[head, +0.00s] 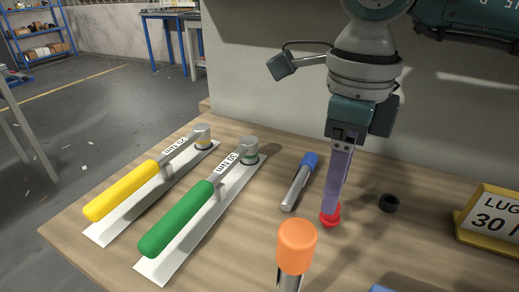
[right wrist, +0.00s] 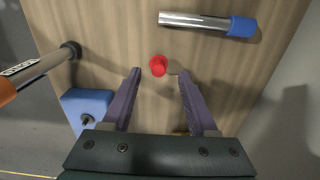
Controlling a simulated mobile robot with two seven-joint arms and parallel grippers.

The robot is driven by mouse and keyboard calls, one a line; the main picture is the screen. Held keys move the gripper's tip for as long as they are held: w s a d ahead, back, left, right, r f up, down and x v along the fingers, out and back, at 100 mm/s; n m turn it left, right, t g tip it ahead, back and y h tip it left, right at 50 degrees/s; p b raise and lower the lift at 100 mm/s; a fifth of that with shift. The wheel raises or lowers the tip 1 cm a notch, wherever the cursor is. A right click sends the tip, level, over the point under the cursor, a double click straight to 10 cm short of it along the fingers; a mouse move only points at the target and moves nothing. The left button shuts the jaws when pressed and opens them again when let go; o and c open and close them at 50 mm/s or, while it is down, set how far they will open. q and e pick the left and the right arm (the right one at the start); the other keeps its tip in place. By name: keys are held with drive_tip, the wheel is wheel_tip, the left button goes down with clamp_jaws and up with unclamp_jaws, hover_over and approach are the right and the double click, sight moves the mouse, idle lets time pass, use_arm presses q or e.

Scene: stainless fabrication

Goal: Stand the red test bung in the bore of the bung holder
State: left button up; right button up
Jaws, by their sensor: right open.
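The red test bung (head: 330,219) stands on the wooden bench top, right below the fingertips of my right gripper (head: 331,208). In the right wrist view the bung (right wrist: 158,66) lies between the two open finger tips of the gripper (right wrist: 159,71), with a gap on each side. I cannot tell the bore's depth. My left gripper is out of view.
An orange-topped tool (head: 297,247) stands upright near the front. Green (head: 178,217) and yellow (head: 122,190) handled wrenches are farther left. A yellow-framed sign (head: 492,218) stands right.

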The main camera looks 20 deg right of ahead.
sight(328, 222)
drive_tip(key=f, duration=0.4)
drive_tip(key=shift+s+f, duration=0.2)
drive_tip(key=shift+f, duration=0.15)
drive_tip(key=shift+c, duration=0.2)
clamp_jaws()
